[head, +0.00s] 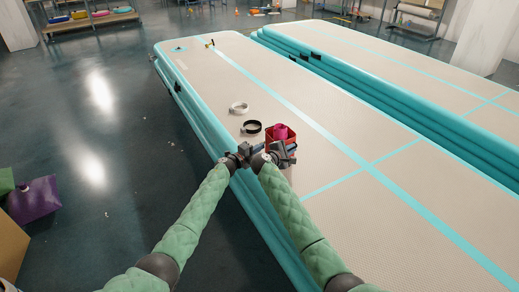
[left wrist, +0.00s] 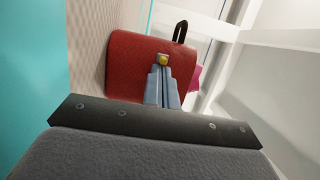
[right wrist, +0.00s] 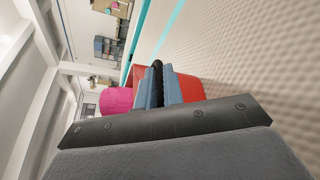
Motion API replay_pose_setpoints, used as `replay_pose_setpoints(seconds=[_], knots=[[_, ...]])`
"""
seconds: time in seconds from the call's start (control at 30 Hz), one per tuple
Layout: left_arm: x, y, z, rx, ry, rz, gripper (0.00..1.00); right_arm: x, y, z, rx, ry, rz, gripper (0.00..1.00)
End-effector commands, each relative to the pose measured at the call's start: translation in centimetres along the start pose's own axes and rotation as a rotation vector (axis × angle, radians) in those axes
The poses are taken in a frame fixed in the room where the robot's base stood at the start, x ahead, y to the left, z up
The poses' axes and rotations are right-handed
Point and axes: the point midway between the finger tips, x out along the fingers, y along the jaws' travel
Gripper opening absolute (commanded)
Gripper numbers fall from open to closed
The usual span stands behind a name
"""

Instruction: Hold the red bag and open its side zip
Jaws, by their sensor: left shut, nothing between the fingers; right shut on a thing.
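The red bag (head: 269,137) stands on the beige top of the near inflatable track, close to its left edge. In the left wrist view the bag (left wrist: 125,68) shows a yellow zip pull (left wrist: 163,59) on its side and a black handle (left wrist: 181,33) on top. My left gripper (left wrist: 163,72) is shut and empty, its tips at or just below the pull; contact is unclear. My right gripper (right wrist: 158,78) is shut on the black handle, with red bag fabric (right wrist: 188,88) beside the fingers. Both grippers partly hide the bag in the head view.
A pink item (head: 280,131) shows at the bag; it also appears in the right wrist view (right wrist: 116,101). A black ring (head: 251,127) and a pale ring (head: 239,108) lie behind on the track (head: 345,215). A purple bag (head: 34,199) lies on the floor at left.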

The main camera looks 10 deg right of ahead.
Motion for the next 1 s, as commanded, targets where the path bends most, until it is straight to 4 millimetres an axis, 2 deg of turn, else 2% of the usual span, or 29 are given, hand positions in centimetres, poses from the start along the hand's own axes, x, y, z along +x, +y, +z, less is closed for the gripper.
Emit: replay_pose_setpoints(seconds=[0.27,0.7,1.0], knots=[[-1.6,0.1,0.4,0.004,-0.005,0.002,0.0,0.1,-0.3,0.0,-0.003,-0.001,-0.003,0.0],[-8.0,0.1,0.0,0.002,-0.001,0.001,0.0,0.1,-0.3,-0.1,-0.003,0.0,-0.003,0.0],[-10.0,0.1,0.0,0.0,0.0,0.0,0.0,0.1,-0.3,0.0,-0.002,-0.001,-0.003,0.0]])
